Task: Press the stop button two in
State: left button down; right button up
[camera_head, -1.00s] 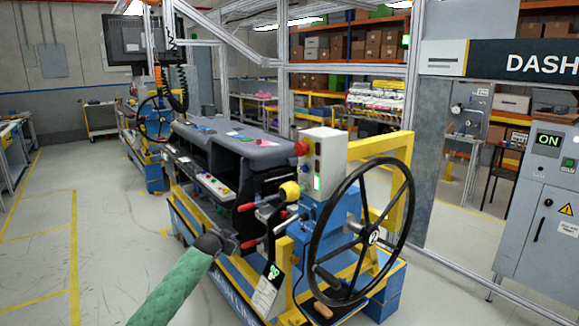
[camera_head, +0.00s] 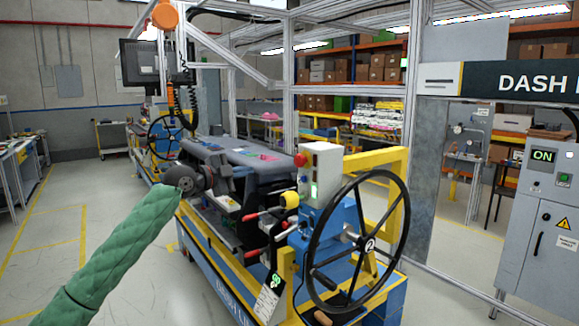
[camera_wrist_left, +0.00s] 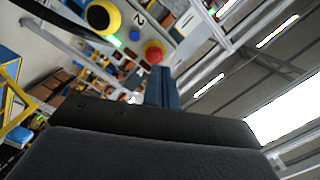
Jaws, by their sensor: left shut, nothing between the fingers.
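The red stop button (camera_head: 300,160) sticks out from the upper left side of a white control box (camera_head: 324,168). It also shows in the left wrist view as a red knob on a yellow base (camera_wrist_left: 154,52), near a label with a "2". My left gripper (camera_head: 226,168) is dark, at the end of my green-sleeved arm, left of the button with a gap between them. In the wrist view its shut, empty fingers (camera_wrist_left: 164,85) point up the picture, with the tips just below the red button. My right gripper is out of view.
A yellow round knob (camera_head: 290,200) sits below the button. A black handwheel (camera_head: 358,242) stands in front of the box, beside a yellow frame (camera_head: 398,190). The dashboard (camera_head: 240,152) lies behind my left gripper. Open floor (camera_head: 50,265) is at left.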

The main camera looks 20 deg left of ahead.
aim_at(296, 162)
pick_arm(q)
jog(key=m, duration=0.2)
jog(key=s+d+m+h, duration=0.1)
jog(key=m, duration=0.1)
jog(key=r+m, duration=0.1)
jog(key=m, duration=0.2)
jog(key=shift+s+d+g, duration=0.25)
jog(key=shift+d+g, duration=0.05)
jog(key=shift+d, duration=0.1)
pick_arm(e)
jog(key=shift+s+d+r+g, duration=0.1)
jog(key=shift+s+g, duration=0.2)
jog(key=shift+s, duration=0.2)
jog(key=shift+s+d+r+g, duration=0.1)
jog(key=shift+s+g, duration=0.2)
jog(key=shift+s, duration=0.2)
pick_arm(q)
jog(key=shift+f, duration=0.1)
